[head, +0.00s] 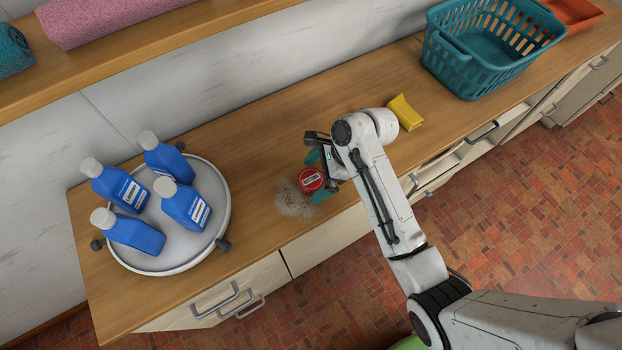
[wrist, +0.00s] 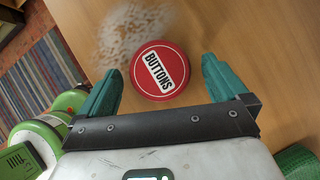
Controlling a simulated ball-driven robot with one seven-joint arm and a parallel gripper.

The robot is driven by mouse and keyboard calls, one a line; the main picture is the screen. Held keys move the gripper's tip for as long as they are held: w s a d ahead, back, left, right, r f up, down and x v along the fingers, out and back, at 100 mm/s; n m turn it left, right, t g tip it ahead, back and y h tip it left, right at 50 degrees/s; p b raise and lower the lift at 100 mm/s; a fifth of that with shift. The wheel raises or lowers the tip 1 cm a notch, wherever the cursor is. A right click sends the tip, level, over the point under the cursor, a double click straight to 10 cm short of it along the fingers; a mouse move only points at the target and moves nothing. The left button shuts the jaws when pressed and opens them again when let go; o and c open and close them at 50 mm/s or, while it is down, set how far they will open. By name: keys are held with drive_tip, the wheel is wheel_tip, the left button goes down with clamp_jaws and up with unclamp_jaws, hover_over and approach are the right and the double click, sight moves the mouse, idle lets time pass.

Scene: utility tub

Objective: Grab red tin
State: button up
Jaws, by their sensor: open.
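The red tin (head: 311,180) is round with a white label and sits on the wooden counter, beside a patch of white suds. In the wrist view the red tin (wrist: 160,70) shows its lid with the label "BUTTONS". My gripper (head: 317,176) is open, with its teal fingers on either side of the tin. In the wrist view my gripper (wrist: 160,84) has a finger to the left and a finger to the right of the tin, with gaps showing between. The tin lies at and slightly beyond the fingertips.
A round white tray (head: 217,219) with several blue bottles stands at the left of the counter (head: 255,135). A teal basket (head: 475,75) stands at the far right. White suds (wrist: 128,36) touch the tin's left side.

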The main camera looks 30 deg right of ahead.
drive_tip(key=shift+a+f, duration=0.15)
drive_tip(key=shift+f, duration=0.1)
drive_tip(key=shift+c, duration=0.2)
drive_tip(key=c, duration=1)
drive_tip(key=shift+c, duration=0.8)
drive_tip(key=shift+r+p, duration=0.25)
drive_tip(key=shift+p, duration=0.05)
